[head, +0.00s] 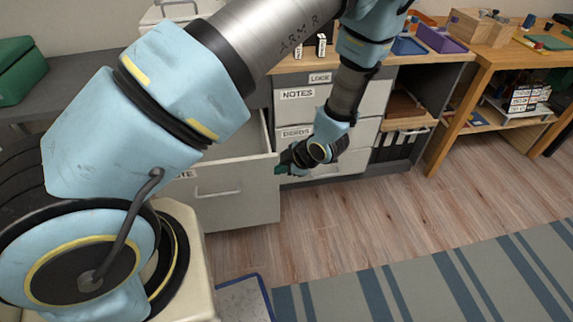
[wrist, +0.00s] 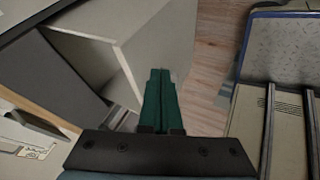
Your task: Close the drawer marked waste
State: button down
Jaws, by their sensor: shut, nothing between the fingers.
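The drawer (head: 240,205) stands pulled out from the cabinet below the counter, left of the middle in the head view. Its label is mostly hidden behind my arm; only the ending "TE" shows. Its front has a bar handle. My gripper (head: 281,168) is at the right end of the drawer front, near its upper edge; I cannot tell whether they touch. In the wrist view the green fingers (wrist: 160,95) are together and empty, and the pale drawer (wrist: 165,50) lies just beyond them.
Shut drawers, one marked NOTES (head: 297,94), are right of the open one. A wooden bench (head: 480,62) stands further right. The wood floor (head: 350,212) before the cabinets is clear, with a striped rug (head: 450,275) nearer. A blue-rimmed tray (head: 245,298) sits low beside my base.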

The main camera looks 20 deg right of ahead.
aim_at(267, 165)
jog(key=w, duration=0.1)
jog(key=w+f, duration=0.1)
jog(key=w, duration=0.1)
jog(key=w+f+p, duration=0.1)
jog(key=shift+w+a+f, duration=0.25)
jog(key=shift+w+d+f, duration=0.1)
jog(key=shift+w+d, duration=0.05)
jog(key=shift+w, duration=0.5)
jog(key=shift+w, duration=0.1)
